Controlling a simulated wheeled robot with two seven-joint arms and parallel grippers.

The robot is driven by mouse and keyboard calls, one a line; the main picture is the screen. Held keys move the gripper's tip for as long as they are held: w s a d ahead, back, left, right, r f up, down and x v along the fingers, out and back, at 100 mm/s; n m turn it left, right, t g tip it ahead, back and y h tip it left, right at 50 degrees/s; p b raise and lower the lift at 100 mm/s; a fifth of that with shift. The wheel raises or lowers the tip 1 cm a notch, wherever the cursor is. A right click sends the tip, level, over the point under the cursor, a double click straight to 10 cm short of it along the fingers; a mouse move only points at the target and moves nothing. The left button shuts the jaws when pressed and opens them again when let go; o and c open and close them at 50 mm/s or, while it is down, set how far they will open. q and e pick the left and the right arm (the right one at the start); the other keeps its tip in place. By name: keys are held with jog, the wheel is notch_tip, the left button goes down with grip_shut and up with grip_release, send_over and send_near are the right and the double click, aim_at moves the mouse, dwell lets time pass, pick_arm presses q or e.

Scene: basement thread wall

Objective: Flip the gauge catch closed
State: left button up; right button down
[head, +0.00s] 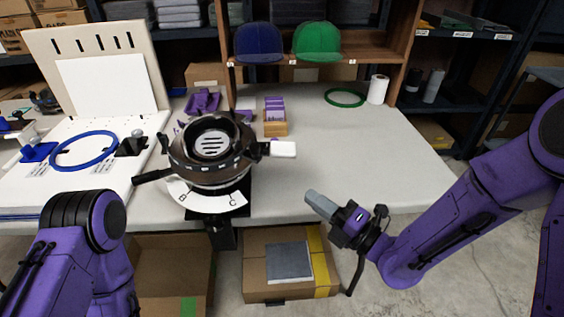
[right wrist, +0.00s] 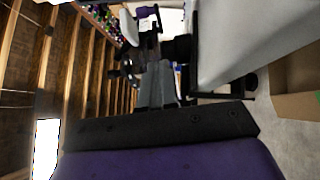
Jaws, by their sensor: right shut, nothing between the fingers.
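The gauge (head: 178,153) is a dark round fixture with a slotted disc in its centre and a white lettered scale (head: 212,201) below. A black handle (head: 152,176) sticks out at its left. A black arm with a white block-shaped tab (head: 283,149) sticks out at its right; I cannot tell for sure whether this is the catch. My right gripper (head: 315,199) is shut and empty, below and right of the white tab and apart from it. Its grey fingers (right wrist: 158,88) also show in the right wrist view. My left gripper is out of view; only my left arm shows.
The grey table (head: 370,150) is mostly clear at right. A blue hoop (head: 84,134) lies on a white board at left. A green hoop (head: 345,90) and white roll (head: 378,89) stand farther back. A wooden holder with purple cards (head: 275,128) is behind the gauge. Cardboard boxes (head: 258,248) sit below.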

jog(key=p+x, duration=0.2)
jog(key=x, duration=0.7)
jog(key=shift+w+d, duration=0.15)
jog(key=w, duration=0.3)
jog(key=shift+w+r+p, duration=0.25)
jog(key=shift+w+p, duration=0.05)
jog(key=shift+w, duration=0.4)
